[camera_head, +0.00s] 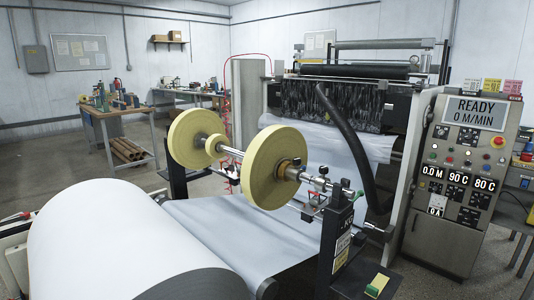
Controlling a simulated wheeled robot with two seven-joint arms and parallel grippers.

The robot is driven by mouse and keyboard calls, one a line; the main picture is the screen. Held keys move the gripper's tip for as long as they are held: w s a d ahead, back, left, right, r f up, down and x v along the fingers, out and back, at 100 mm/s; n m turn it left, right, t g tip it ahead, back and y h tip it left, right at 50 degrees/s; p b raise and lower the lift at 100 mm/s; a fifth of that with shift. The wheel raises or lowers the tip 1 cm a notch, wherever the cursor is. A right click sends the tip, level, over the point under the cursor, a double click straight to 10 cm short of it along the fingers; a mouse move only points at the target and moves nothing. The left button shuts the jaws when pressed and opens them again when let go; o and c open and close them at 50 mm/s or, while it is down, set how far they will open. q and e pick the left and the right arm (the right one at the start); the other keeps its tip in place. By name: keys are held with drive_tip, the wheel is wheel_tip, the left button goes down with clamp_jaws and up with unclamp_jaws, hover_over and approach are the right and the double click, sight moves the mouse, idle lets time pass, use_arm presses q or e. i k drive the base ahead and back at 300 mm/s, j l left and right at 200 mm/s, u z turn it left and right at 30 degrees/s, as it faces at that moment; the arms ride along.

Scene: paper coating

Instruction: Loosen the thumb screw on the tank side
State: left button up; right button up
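I cannot make out a thumb screw for certain in the head view. A steel shaft (234,153) carries yellowish discs, with a large one (275,168) on the right and another (198,138) on the left. Small metal collars and fittings (322,183) sit at the shaft's right end, on a dark stand (337,240). They are too small to tell apart. The coating machine (345,95) stands behind, with a dark streaked panel on its front. I cannot tell which part is the tank. Neither of my grippers is in view.
A large white paper roll (110,235) fills the lower left, and a pale web (225,230) runs toward the machine. A thick black curved tube (345,135) stands right of the discs. A control cabinet (462,180) reading READY is at the right. Open floor lies left of the machine.

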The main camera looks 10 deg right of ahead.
sight(296, 161)
drive_tip(key=i+l+u, duration=0.25)
drive_tip(key=l+u, duration=0.25)
drive_tip(key=l, duration=0.35)
drive_tip(key=i+l+u, duration=0.15)
drive_tip(key=l+u, duration=0.35)
drive_tip(key=l, duration=0.35)
drive_tip(key=l+u, duration=0.5)
drive_tip(key=l, duration=0.4)
drive_tip(key=k+l+u, duration=0.25)
drive_tip(key=l+u, duration=0.25)
drive_tip(key=l, duration=0.35)
